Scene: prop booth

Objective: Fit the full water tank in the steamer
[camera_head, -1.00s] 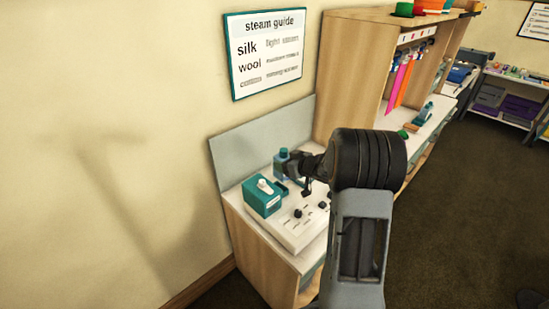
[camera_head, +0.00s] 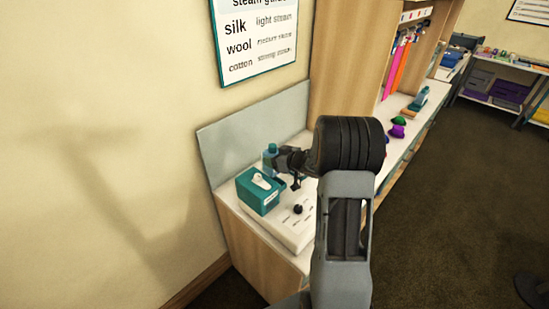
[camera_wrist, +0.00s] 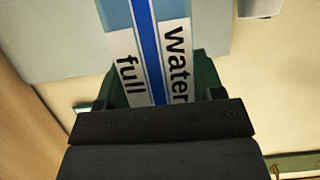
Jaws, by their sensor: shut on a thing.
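In the wrist view the tank (camera_wrist: 148,45) fills the space between my fingers, showing a blue stripe and the words "water" and "full". My gripper (camera_head: 281,160) is shut on it. The steamer (camera_head: 290,222) is a white unit with dark knobs and small markings. A teal box (camera_head: 258,190) with a white handle piece on top sits at its left. My wrist and arm hide the steamer's right part. I cannot tell whether the tank touches the steamer.
A grey back panel (camera_head: 250,130) rises behind the bench. The steam guide sign (camera_head: 254,45) hangs on the wall above. A wooden shelf unit (camera_head: 345,70) stands to the right, with small coloured items on its counter. Open carpet (camera_head: 450,210) lies at right.

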